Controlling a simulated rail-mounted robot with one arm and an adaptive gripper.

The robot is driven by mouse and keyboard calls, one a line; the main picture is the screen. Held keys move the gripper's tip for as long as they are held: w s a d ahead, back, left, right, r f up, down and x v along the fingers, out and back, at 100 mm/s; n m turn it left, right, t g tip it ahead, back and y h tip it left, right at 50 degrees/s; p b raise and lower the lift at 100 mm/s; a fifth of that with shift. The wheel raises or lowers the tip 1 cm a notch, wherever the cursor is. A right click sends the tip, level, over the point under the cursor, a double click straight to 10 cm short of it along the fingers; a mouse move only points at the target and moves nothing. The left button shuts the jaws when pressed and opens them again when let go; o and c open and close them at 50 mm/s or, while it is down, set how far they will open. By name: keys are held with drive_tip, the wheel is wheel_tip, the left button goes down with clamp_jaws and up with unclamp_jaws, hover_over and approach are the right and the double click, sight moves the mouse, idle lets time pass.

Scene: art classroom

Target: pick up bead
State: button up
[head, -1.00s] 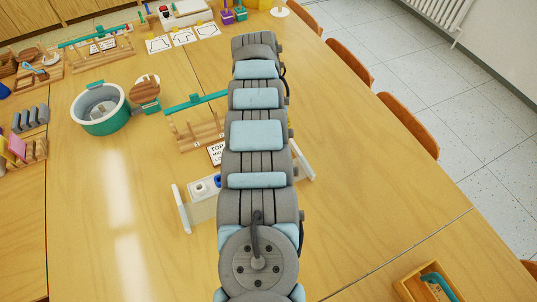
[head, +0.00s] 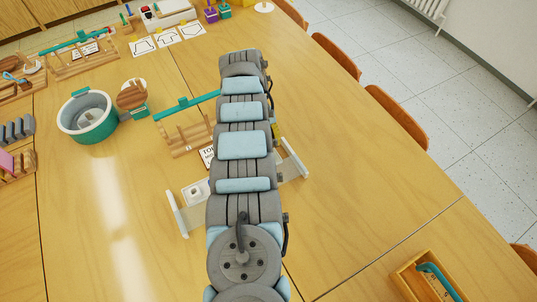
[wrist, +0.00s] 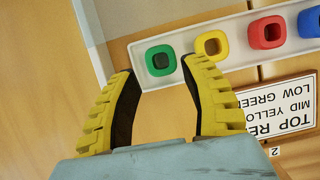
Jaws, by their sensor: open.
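In the wrist view, a row of square, rounded beads with centre holes sits in a white tray (wrist: 148,83). The green bead (wrist: 152,62) is nearest my gripper, then come a yellow bead (wrist: 200,44), a red bead (wrist: 256,38) and a blue bead (wrist: 303,22). My gripper (wrist: 158,69) is open and empty. Its yellow fingertips reach the tray's near side, with the green bead just beyond and between them; contact cannot be told.
A card (wrist: 283,105) with colour-order text lies beside the tray. A wooden box (head: 426,278) is at lower right.

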drive_tip(key=shift+p+x, duration=0.35)
drive_tip(key=shift+x, duration=1.9)
drive_tip(key=c, duration=0.4)
